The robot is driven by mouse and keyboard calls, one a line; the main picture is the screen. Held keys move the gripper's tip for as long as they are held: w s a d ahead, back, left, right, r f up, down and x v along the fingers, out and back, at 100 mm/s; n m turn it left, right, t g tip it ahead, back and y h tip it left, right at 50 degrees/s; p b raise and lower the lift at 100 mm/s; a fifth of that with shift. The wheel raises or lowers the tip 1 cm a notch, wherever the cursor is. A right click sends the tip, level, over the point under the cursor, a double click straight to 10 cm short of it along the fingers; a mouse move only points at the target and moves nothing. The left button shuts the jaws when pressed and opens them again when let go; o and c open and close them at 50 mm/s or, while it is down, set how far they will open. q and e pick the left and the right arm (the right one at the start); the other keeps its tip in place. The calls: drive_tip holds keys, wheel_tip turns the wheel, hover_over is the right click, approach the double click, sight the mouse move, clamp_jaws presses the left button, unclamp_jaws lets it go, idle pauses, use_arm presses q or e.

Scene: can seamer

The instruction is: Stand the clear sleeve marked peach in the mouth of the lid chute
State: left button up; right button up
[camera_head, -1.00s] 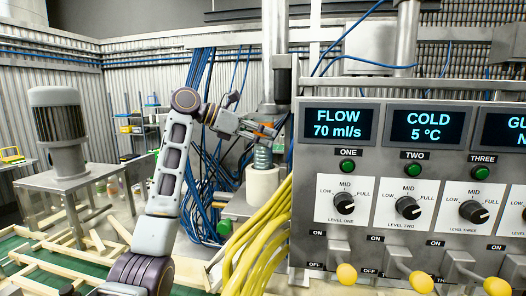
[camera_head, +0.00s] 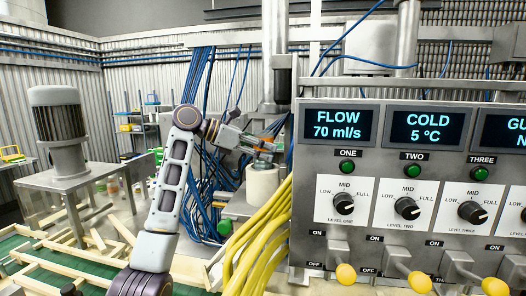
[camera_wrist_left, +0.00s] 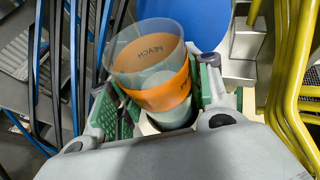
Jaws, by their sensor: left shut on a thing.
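The clear sleeve (camera_wrist_left: 158,68) has an orange band reading PEACH, seen in the left wrist view. My left gripper (camera_head: 265,147) is shut on it, its green-padded fingers on either side of the sleeve. In the head view the sleeve (camera_head: 262,162) is mostly hidden by the fingers. It is right over a white cylinder (camera_head: 262,186), which looks like the lid chute. The sleeve's lower end meets the cylinder's top; I cannot tell how far it is inside the mouth. My right gripper is not in view.
Yellow hoses (camera_head: 257,240) run close on the right, beside the control panel (camera_head: 345,195) with knobs and yellow-tipped levers. Blue cables (camera_head: 205,190) hang behind on the left. A grey metal column (camera_head: 276,50) stands above the cylinder. A motor on a stand (camera_head: 62,135) is at far left.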

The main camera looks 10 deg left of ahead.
use_arm(q)
drive_tip(key=shift+f, duration=0.55)
drive_tip(key=o, duration=1.1)
drive_tip(key=shift+r, duration=0.2)
drive_tip(key=b+v, duration=0.3)
drive_tip(key=v, duration=0.9)
drive_tip(key=shift+a+f, duration=0.1)
drive_tip(key=shift+f, duration=0.05)
